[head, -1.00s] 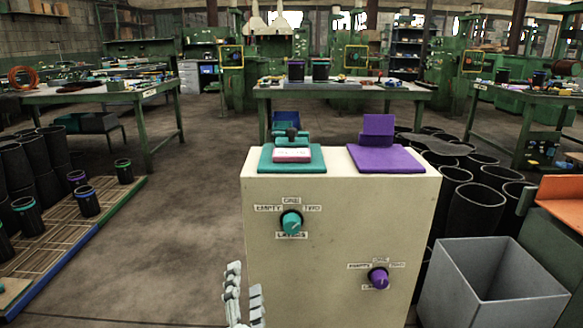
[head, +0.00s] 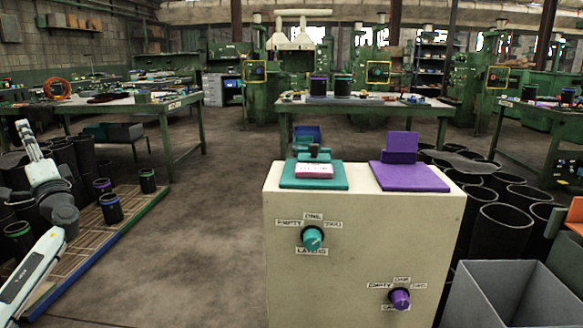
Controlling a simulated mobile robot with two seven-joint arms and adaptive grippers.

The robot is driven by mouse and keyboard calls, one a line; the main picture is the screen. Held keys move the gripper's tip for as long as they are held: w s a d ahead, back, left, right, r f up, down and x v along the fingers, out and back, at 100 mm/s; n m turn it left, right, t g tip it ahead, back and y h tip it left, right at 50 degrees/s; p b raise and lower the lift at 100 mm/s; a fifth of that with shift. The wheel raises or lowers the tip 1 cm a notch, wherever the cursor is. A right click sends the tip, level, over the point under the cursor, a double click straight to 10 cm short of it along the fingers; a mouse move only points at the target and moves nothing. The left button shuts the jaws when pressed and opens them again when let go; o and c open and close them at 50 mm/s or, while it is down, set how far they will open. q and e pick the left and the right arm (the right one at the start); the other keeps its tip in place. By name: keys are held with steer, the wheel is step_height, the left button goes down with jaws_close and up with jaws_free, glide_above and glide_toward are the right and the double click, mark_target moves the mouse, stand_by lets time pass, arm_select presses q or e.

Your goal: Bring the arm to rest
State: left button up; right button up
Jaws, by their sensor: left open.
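My left gripper (head: 30,140) is at the far left of the head view, raised with its fingers pointing up. It is open and holds nothing that I can see. It is well apart from the cream cabinet (head: 365,235) in the middle right. On the cabinet top are a teal stand (head: 314,182) and a purple stand (head: 410,177). A teal knob (head: 312,238) and a purple knob (head: 400,299) are on its front, with small labels around them. My right gripper is not in view.
A slatted pallet (head: 95,240) with several black sleeves (head: 109,208) lies at the left, below and behind my left arm. A grey bin (head: 515,295) stands right of the cabinet, near more black tubes (head: 502,228). The floor between pallet and cabinet is clear.

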arm_select(q)
steer(key=a+f+n+g+h, duration=0.3)
steer(key=f, duration=0.5)
steer(key=a+f+n+g+h, duration=0.3)
steer(key=f+g, duration=0.1)
steer(key=f, duration=0.4)
steer(key=s+d+f+g+h, duration=0.1)
steer(key=d+f+h, duration=0.2)
steer(key=d+f, duration=0.45)
steer(key=s+d+f+h, duration=0.2)
steer(key=d+f+h, duration=0.15)
steer(key=f, duration=0.65)
steer(key=s+d+f+m+h, duration=0.2)
steer(key=s+d+f, duration=0.3)
steer(key=d+f, duration=0.5)
steer(key=s+d+f+g+h, duration=0.1)
steer(key=s+d+f+h, duration=0.1)
steer(key=s+d+f, duration=0.4)
steer(key=s+d+f+g+h, duration=0.2)
steer(key=s+d+f, duration=0.4)
steer(key=s+d, duration=0.8)
steer(key=s, duration=0.6)
steer(key=shift+s+d+f, duration=0.2)
steer(key=shift+s+d, duration=0.15)
